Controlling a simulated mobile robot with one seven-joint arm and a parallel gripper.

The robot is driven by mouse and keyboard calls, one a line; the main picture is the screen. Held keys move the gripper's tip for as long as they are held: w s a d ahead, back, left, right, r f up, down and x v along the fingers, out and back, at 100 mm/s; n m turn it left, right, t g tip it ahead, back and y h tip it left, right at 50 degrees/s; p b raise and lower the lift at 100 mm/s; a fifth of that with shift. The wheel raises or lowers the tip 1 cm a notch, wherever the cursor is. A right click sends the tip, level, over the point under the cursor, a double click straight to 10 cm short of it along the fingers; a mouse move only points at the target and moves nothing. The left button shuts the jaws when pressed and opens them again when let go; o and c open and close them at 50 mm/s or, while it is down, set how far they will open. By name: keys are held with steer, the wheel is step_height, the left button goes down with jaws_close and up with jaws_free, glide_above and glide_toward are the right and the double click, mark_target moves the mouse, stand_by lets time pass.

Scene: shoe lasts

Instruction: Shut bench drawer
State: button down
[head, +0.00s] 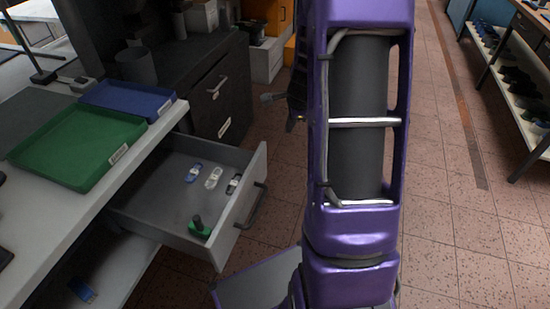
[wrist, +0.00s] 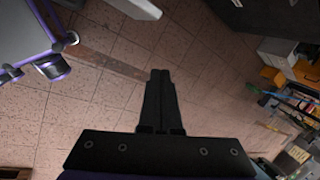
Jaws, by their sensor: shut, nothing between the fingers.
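The bench drawer (head: 225,231) is grey and stands pulled out from under the bench top in the head view. It has a dark bar handle (head: 253,206) on its front. Inside lie several small light and dark items and a green piece with a dark knob (head: 199,228). My gripper (wrist: 160,75) shows in the wrist view, its two black fingers together and empty, above the tiled floor. In the head view my purple arm hides most of the gripper, and only a dark part shows left of it. The gripper is apart from the drawer.
A green tray (head: 75,178) and a blue tray (head: 128,86) sit on the bench top (head: 46,251). A dark cabinet (head: 212,93) stands behind the drawer. A shelf rack (head: 505,88) stands at the far right. Tiled floor (head: 447,207) is clear between.

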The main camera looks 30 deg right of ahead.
steer(key=s+a+f+m+g+y, duration=0.1)
steer(key=s+a+f+m+y, duration=0.1)
steer(key=s+f+m+y, duration=0.25)
steer(key=a+b+x, duration=0.1)
steer(key=x, duration=1)
steer(key=shift+w+a+r+m+h+b, duration=0.15)
steer(key=shift+a+r+m+h+b, duration=0.1)
steer(key=shift+a+m+h+b, duration=0.15)
